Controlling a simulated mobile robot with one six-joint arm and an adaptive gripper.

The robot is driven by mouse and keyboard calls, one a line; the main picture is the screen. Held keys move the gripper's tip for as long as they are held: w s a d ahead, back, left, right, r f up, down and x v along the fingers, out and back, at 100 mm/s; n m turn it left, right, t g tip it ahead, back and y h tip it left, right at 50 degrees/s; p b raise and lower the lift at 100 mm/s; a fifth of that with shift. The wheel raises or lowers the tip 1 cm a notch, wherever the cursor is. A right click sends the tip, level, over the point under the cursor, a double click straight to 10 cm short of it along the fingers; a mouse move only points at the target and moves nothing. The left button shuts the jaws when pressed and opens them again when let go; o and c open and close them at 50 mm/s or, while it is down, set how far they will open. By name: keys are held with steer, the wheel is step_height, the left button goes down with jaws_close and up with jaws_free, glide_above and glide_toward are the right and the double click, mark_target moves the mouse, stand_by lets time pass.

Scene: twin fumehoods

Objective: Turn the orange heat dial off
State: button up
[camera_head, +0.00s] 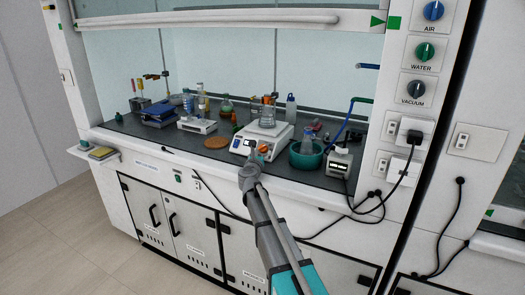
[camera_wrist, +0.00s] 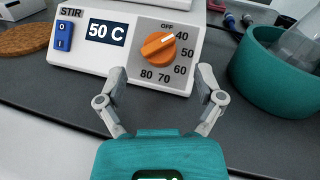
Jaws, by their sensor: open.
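The orange heat dial (camera_wrist: 158,46) is on the sloped front of a white hotplate stirrer (camera_wrist: 200,20). Its pale pointer mark is turned to the upper right, between OFF and 40. The display (camera_wrist: 106,33) beside it reads 50 C. In the head view the dial (camera_head: 263,148) shows small on the stirrer (camera_head: 281,136), partly behind my arm's end. My gripper (camera_wrist: 158,77) is open and empty, its two fingers apart below the dial, left and right of it, not visibly touching it. In the head view my gripper (camera_head: 252,160) is in front of the stirrer.
A teal tub (camera_wrist: 272,75) stands right of the stirrer, close to my right finger. A brown round mat (camera_wrist: 25,39) lies to the left. A flask (camera_head: 267,115) stands on the stirrer. A blue STIR switch (camera_wrist: 64,37) sits left of the display. The dark bench (camera_wrist: 60,95) in front is clear.

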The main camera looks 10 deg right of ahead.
mark_target(263, 149)
steer(key=shift+x, duration=2)
steer(key=c, duration=1.1)
steer(key=shift+d+n+y+p, duration=0.1)
steer(key=shift+n+y+p, duration=0.45)
steer(key=shift+n+y, duration=1.05)
steer(key=shift+n+y+p, duration=0.35)
steer(key=shift+n+y, duration=0.25)
steer(key=shift+n, duration=0.6)
steer(key=o, duration=1.1)
